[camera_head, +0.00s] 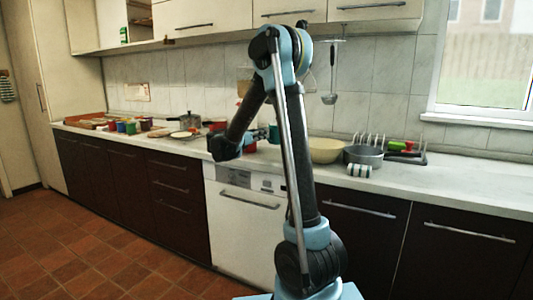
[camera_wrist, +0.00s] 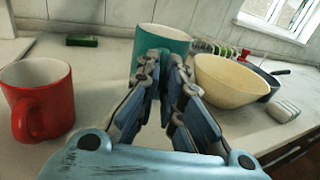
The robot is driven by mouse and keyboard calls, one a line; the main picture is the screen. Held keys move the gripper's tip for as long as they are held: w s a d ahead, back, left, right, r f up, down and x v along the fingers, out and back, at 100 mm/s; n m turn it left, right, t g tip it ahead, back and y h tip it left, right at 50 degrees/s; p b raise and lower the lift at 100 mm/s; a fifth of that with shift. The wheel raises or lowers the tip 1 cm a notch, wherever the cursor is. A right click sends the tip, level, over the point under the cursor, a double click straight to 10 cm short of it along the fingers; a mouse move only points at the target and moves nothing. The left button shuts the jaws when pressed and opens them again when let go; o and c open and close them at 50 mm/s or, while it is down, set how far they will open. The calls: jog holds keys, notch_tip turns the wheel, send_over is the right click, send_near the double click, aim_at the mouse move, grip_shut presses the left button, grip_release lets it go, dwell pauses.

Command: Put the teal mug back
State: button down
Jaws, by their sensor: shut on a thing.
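The teal mug (camera_wrist: 163,42) is in front of my gripper (camera_wrist: 163,75) in the wrist view, with its pale inside showing at the rim. My gripper is shut on the mug's near side, and the fingers hide part of its wall. Whether the mug touches the counter is hard to tell. In the head view the teal mug (camera_head: 274,133) is a small patch beside my arm, and my gripper (camera_head: 262,134) reaches it from the left.
A red mug (camera_wrist: 38,98) stands to the left, a cream bowl (camera_wrist: 230,82) close on the right. A grey pot (camera_head: 363,155), a striped cloth (camera_head: 358,170) and a rack with colourful items stand further right. Several small containers (camera_head: 125,127) line the left counter. A ladle (camera_head: 330,97) hangs above.

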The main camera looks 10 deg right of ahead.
jog(key=shift+f, duration=3.25)
jog(key=shift+f, duration=0.1)
jog(key=c, duration=1.7)
grip_release()
jog(key=shift+s, duration=0.1)
